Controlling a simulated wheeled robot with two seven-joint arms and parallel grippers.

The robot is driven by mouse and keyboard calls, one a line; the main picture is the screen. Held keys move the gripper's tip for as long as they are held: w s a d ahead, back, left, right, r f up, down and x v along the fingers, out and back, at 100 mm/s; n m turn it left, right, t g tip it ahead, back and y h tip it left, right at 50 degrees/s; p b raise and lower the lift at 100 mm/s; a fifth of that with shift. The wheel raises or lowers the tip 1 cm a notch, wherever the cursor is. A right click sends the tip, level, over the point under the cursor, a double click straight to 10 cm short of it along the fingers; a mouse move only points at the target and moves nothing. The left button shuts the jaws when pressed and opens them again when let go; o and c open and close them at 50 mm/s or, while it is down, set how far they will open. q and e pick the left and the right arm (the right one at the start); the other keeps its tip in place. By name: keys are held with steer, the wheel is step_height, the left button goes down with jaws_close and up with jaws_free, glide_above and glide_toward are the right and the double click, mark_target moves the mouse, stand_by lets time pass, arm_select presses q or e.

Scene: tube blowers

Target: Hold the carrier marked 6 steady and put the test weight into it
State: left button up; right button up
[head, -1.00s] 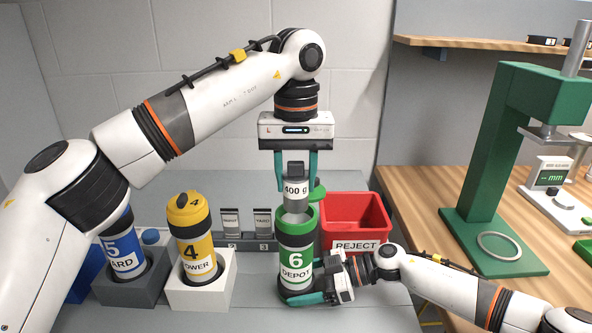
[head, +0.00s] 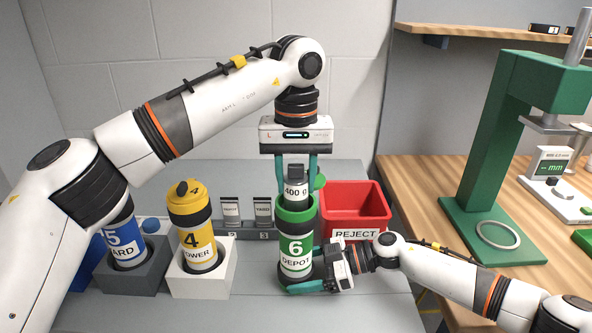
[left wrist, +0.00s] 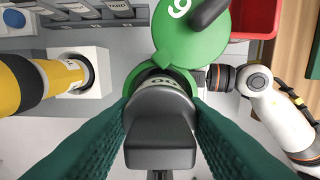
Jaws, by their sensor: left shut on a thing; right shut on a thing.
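The green carrier marked 6 (head: 296,245) stands upright on the grey table. Its green lid is swung open behind it, and it shows in the left wrist view (left wrist: 190,35). My right gripper (head: 305,286) is shut around the carrier's lower part from the right. My left gripper (head: 296,178) points straight down above the carrier and is shut on the test weight (head: 295,191), marked 400 g. The weight's lower end is inside the carrier's open mouth. In the left wrist view the weight (left wrist: 160,105) sits between the fingers, over the green rim.
A yellow carrier marked 4 (head: 192,240) stands in a white block on the left, with a blue carrier marked 5 (head: 123,247) in a grey block beyond it. A red REJECT bin (head: 355,207) is close behind on the right. A green press (head: 490,170) stands on the wooden bench.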

arm_select(q)
steer(key=shift+f, duration=0.7)
steer(key=o, duration=1.4)
steer(key=shift+c, duration=0.2)
step_height(320, 180, up, 12)
arm_select(e)
steer(key=o, duration=0.9)
steer(key=shift+c, duration=0.2)
